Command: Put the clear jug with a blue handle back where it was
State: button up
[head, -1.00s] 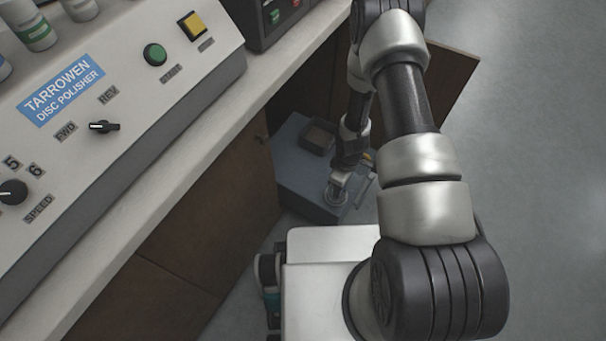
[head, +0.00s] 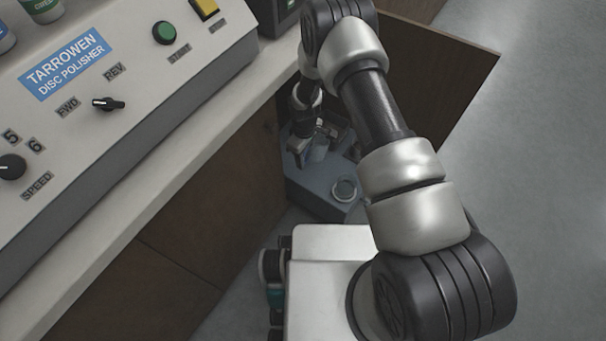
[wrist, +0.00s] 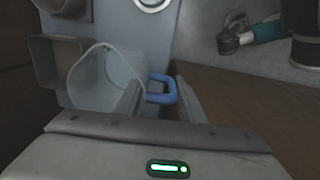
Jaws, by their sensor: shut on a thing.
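The clear jug (wrist: 98,80) is left of centre in the wrist view, its open mouth toward the camera. Its blue handle (wrist: 163,77) sits between the two fingers of my gripper (wrist: 158,95), which is shut on it. In the head view, the jug (head: 319,149) shows small and pale beside my gripper (head: 300,148), over the blue-grey surface (head: 310,197) low by the cabinet. I cannot tell whether the jug touches that surface.
A round metal-rimmed item (head: 344,189) stands on the blue-grey surface, in front of the jug. A square-walled holder (wrist: 42,58) is beside the jug. An open brown door (head: 440,70) borders the right. The bench (head: 150,190) overhangs on the left.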

jog(key=f+b, duration=0.1)
jog(key=f, duration=0.3)
jog(key=f+b, duration=0.1)
jog(key=f, duration=0.3)
jog(key=f+b, duration=0.1)
jog(key=f, duration=0.3)
jog(key=shift+w+a, duration=0.2)
jog(key=shift+a, duration=0.05)
jog(key=shift+f, duration=0.1)
jog(key=o, duration=1.3)
jog(key=shift+o, duration=0.2)
notch_tip(320, 180, up, 12)
jog(key=p, duration=0.3)
jog(key=shift+s, duration=0.15)
